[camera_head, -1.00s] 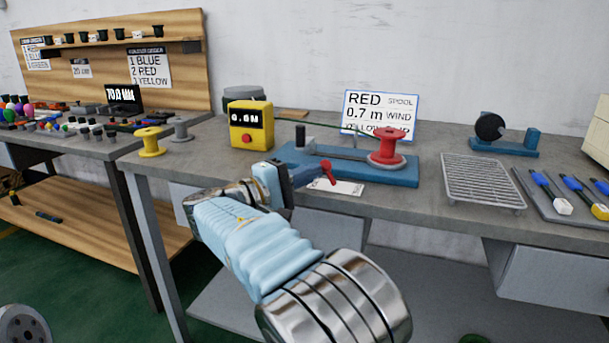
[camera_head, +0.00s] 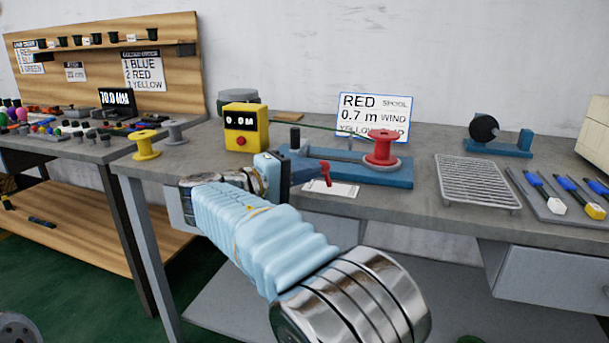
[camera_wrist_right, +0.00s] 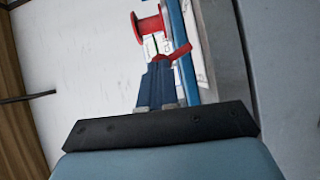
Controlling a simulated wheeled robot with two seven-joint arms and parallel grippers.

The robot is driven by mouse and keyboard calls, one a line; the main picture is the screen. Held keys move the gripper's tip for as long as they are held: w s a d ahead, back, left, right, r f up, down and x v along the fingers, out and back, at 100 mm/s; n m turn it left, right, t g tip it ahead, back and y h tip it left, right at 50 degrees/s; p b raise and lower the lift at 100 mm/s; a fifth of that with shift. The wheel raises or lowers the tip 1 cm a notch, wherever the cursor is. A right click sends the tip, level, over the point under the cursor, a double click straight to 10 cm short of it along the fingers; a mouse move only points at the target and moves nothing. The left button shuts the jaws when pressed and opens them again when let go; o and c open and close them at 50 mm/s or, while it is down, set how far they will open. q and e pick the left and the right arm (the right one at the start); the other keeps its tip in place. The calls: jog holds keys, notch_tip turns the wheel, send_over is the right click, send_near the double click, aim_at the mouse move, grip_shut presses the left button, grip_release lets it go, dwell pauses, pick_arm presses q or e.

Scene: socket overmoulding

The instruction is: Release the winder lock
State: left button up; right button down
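The winder is a blue base (camera_head: 385,178) on the bench. A red spool (camera_head: 382,147) stands upright at its right end; the spool also shows in the right wrist view (camera_wrist_right: 150,26). A red lever (camera_head: 325,172) is at the winder's front edge and also shows in the right wrist view (camera_wrist_right: 180,50). My right gripper (camera_head: 312,169) reaches the lever from the left. In the wrist view its dark blue fingers (camera_wrist_right: 158,68) lie side by side with no clear gap, tips close by the lever. Contact is unclear. My left gripper is out of view.
A yellow meter (camera_head: 246,127) stands left of the winder, with a green wire running to the spool. A white card (camera_head: 330,188) lies in front of the winder. A wire rack (camera_head: 477,182) and a tool tray (camera_head: 535,205) are to the right.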

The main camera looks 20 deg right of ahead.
jog(key=shift+s+d+r+m+y+b, duration=0.2)
jog(key=shift+d+m+y+b, duration=0.1)
jog(key=shift+d+m+y, duration=0.15)
jog(key=shift+s+d+r+m+y+b, duration=0.1)
jog(key=shift+s+d+m+y+b, duration=0.2)
jog(key=shift+m, duration=0.25)
jog(key=m+y+b, duration=0.1)
jog(key=s+d+m+y+b, duration=0.1)
jog(key=shift+d+r+m+y, duration=0.2)
jog(key=shift+d+m+y, duration=0.1)
jog(key=shift+y, duration=0.05)
jog(key=shift+a+r, duration=0.1)
jog(key=shift+r, duration=0.2)
jog(key=shift+r+p, duration=0.7)
